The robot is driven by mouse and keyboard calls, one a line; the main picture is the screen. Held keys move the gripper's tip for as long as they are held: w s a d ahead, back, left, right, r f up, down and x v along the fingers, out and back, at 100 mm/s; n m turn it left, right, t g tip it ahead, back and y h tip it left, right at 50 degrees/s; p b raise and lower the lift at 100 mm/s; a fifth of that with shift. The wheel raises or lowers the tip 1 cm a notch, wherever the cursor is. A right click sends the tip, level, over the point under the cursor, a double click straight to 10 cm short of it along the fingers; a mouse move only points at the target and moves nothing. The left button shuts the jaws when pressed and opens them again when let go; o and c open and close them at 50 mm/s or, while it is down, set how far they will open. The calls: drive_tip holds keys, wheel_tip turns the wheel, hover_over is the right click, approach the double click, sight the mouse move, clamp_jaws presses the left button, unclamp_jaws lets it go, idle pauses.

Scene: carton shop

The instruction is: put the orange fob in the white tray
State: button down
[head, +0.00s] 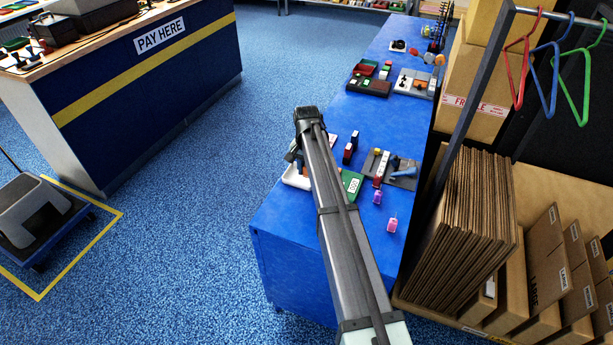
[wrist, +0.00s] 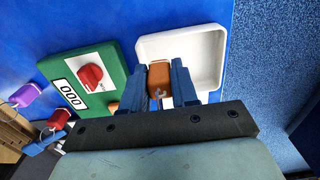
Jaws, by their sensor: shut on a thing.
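The orange fob (wrist: 157,82) is between the two blue fingers of my gripper (wrist: 160,78) in the wrist view, and the gripper is shut on it. The white tray (wrist: 211,42) lies directly behind the fob in that view, with its visible floor empty. The fob overlaps the tray's near left part; I cannot tell its height over the tray floor. In the head view my arm covers most of the white tray (head: 294,180), and only its left part shows.
A green board (wrist: 112,62) with a red piece (wrist: 90,77) and a number label sits left of the tray. A grey board (head: 404,182) stands to the right. The counter edge is close beyond the tray.

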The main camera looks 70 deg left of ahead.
drive_tip(key=shift+f, duration=1.65)
drive_tip(key=c, duration=1.9)
unclamp_jaws()
drive_tip(key=shift+f, duration=0.15)
drive_tip(key=o, duration=1)
drive_tip(key=shift+o, duration=0.2)
wheel_tip(320, 180, up, 12)
drive_tip(key=shift+r, duration=0.2)
